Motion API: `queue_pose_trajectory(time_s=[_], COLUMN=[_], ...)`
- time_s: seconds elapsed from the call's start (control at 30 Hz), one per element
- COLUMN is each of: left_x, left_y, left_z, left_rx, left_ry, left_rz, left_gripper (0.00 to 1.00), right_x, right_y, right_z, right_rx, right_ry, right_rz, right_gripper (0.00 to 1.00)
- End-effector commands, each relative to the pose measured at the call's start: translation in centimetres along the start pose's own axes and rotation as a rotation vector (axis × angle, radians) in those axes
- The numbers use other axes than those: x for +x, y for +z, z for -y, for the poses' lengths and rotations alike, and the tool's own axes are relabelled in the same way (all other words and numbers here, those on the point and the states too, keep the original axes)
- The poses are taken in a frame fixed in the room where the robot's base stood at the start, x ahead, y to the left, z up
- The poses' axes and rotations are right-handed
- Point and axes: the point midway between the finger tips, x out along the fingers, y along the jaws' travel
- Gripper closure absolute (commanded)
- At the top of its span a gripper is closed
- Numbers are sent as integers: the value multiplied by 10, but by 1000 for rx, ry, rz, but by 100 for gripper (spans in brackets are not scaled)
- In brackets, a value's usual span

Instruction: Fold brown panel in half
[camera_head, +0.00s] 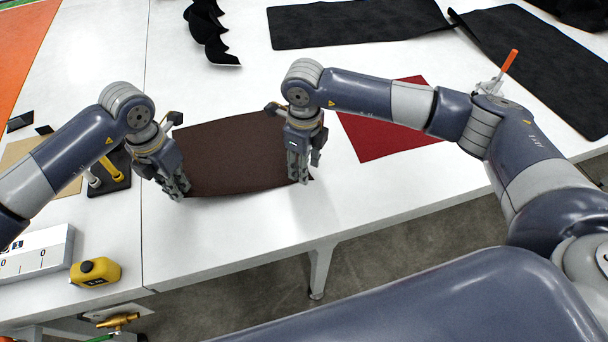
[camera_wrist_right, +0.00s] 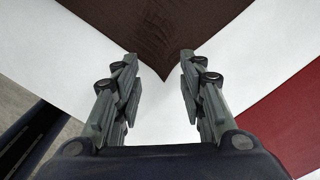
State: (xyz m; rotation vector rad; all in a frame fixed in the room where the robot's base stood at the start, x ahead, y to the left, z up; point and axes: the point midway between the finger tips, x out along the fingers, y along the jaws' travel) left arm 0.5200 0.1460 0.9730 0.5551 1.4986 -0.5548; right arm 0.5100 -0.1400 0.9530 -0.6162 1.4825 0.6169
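The brown panel (camera_head: 235,150) lies flat and unfolded on the white table, its near edge facing me. My left gripper (camera_head: 178,190) is at the panel's near left corner, pointing down; its fingers hide that corner, and I cannot tell whether they are closed on it. My right gripper (camera_head: 300,176) is at the near right corner. In the right wrist view the right gripper (camera_wrist_right: 160,105) is open, with its fingers apart on either side of the corner tip of the brown panel (camera_wrist_right: 155,30), which is not gripped.
A red panel (camera_head: 390,130) lies right of the brown one. Black sheets (camera_head: 355,22) lie at the back. A yellow tape measure (camera_head: 95,272) and a white box (camera_head: 35,255) are at front left. The table's front edge (camera_head: 240,262) is close, with clear white surface before the panel.

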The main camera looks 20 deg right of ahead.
Motion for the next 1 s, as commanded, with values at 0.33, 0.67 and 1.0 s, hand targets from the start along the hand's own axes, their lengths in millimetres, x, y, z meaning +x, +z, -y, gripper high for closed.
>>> queue_pose_trajectory(time_s=[0.33, 0.67, 1.0], left_x=[0, 0, 0], left_y=[0, 0, 0], left_z=[0, 0, 0], left_rx=[0, 0, 0], left_ry=[0, 0, 0], left_rz=[0, 0, 0], left_gripper=[100, 100, 100], right_x=[21, 22, 23], right_y=[0, 0, 0], right_z=[0, 0, 0], right_rx=[1, 0, 0], right_ry=[0, 0, 0], right_rz=[1, 1, 0], right_gripper=[62, 62, 89])
